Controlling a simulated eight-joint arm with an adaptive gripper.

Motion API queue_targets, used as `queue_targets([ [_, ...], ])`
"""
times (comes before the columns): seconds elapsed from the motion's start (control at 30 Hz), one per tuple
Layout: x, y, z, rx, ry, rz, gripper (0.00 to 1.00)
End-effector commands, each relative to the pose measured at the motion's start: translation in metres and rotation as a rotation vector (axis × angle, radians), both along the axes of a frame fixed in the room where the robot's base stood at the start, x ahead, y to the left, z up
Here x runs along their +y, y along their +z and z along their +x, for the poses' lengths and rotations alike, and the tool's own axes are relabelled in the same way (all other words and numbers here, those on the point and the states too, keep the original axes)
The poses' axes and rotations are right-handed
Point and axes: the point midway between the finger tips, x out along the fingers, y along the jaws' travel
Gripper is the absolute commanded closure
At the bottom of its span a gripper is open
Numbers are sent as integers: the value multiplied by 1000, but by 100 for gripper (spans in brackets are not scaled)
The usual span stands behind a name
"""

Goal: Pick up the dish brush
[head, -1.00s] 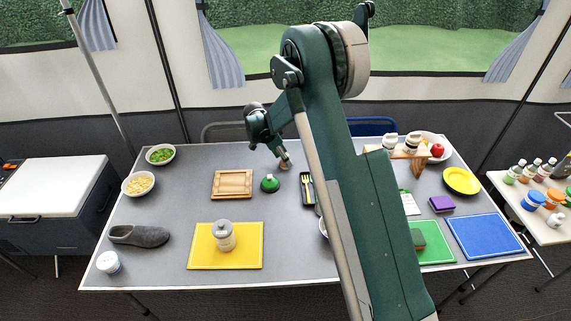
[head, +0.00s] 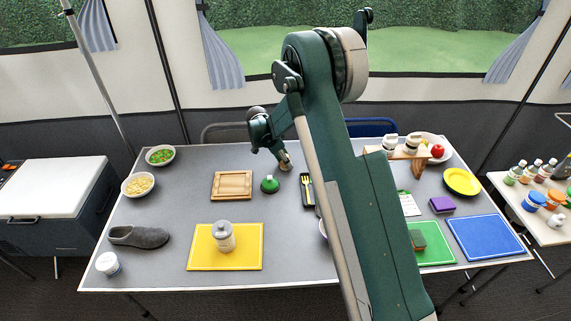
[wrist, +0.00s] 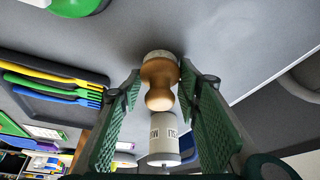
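The dish brush, which I take to be the small wooden knob with a pale round base (wrist: 159,82), stands between my fingers in the wrist view. In the head view only a small tan part of it shows under my gripper (head: 285,163), at the far middle of the table. My gripper (wrist: 160,78) is open in the wrist view, with a green-padded finger on each side of the knob. The fingertips are close to the knob's sides, and I cannot tell whether either one touches. The brush's base appears to rest on the grey table (head: 180,205).
A green-topped round item (head: 270,185) stands close by, left of my gripper. A wooden board (head: 232,185) lies farther left, and a dark cutlery tray (head: 307,190) lies to the right. A white labelled container (wrist: 163,143) shows beyond the knob in the wrist view.

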Motion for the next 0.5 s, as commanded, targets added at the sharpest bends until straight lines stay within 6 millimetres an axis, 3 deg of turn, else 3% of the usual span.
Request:
queue_targets([
  [0.5,0,5,0,0,0,0,79],
])
